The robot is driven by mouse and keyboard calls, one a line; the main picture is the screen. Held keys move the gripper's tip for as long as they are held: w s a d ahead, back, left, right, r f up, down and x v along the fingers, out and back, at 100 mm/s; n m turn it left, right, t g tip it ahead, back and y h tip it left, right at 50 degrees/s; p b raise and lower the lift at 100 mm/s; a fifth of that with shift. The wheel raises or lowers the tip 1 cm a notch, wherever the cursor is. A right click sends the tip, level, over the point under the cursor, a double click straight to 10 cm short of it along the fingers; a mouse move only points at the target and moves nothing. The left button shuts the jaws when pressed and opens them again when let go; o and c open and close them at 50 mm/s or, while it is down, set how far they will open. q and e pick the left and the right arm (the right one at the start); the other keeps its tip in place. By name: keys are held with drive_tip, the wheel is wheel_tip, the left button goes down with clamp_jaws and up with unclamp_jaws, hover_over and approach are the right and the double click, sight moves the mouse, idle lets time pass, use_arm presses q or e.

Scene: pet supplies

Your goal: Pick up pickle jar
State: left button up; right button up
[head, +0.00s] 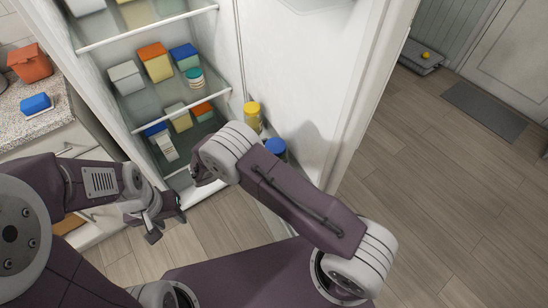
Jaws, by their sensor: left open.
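Two jars stand in the door of the open fridge: one with a yellow lid (252,115) and one with a blue lid (275,149). I cannot tell from this view which one is the pickle jar. The blue-lidded jar is partly hidden by my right arm. My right gripper (197,168) is in front of the lower shelves, left of the jars, and mostly hidden behind its own wrist. My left gripper (166,221) is open and empty, lower and further left, in front of the fridge and apart from both jars.
The fridge shelves (150,30) hold several boxes, including an orange one (156,61), and a teal-lidded tub (194,77). An orange container (30,63) and blue box (36,104) are on the left counter (75,88). Open floor (440,200) lies to the right.

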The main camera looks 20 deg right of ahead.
drive_tip(key=shift+a, duration=0.25)
drive_tip(key=c, duration=0.5)
drive_tip(key=shift+d, duration=0.3)
drive_tip(key=c, duration=1.1)
wheel_tip(320, 180, up, 10)
drive_tip(key=shift+f+p, duration=0.1)
drive_tip(key=shift+p, duration=0.55)
drive_tip(key=shift+c, duration=0.2)
